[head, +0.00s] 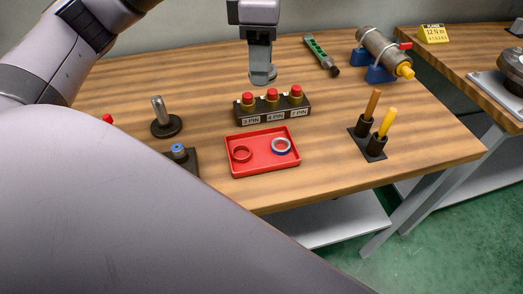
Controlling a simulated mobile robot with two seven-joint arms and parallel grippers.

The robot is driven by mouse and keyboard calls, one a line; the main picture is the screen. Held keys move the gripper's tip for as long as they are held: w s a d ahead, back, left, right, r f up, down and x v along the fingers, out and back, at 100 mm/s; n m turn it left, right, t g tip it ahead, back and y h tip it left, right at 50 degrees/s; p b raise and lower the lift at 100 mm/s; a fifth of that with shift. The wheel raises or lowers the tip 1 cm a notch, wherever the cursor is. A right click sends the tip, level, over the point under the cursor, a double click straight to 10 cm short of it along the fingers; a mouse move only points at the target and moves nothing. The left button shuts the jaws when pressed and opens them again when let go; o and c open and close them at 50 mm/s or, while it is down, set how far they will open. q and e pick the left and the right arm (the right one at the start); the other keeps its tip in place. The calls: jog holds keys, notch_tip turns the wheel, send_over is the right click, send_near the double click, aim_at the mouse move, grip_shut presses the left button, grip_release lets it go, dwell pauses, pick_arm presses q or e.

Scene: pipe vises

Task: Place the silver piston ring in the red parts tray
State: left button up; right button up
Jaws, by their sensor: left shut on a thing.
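My left gripper (261,68) points down above the table, behind the black block of red-topped pins. It is shut on a small grey round piece (263,77), which looks like the silver piston ring; the fingers hide part of it. The red parts tray (264,167) lies on the table nearer to me, below the gripper in the picture. A red ring (241,154) lies in its left part and a silver ring with a bluish edge (281,145) in its right part. My right gripper is not in view.
The labelled black pin block (273,117) stands just behind the tray. A post on a round base (166,123) is at left, and a black holder with two handles (377,145) at right. A green tool (321,54) and a pipe vise (376,52) are at the back.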

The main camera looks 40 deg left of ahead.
pick_arm(q)
jog(key=b, duration=0.3)
send_over(260, 152)
jog(key=shift+n, duration=0.4)
notch_tip(260, 152, down, 15)
jog(key=shift+d+r, duration=0.1)
jog(key=shift+r, duration=0.05)
notch_tip(260, 152, down, 4)
jog(key=shift+f, duration=0.25)
jog(key=shift+c, duration=0.5)
jog(key=shift+s+f, duration=0.15)
jog(key=shift+f, duration=0.05)
jog(key=shift+c, duration=1)
jog(key=o, duration=1.3)
jog(key=shift+f, duration=0.1)
jog(key=shift+o, duration=0.2)
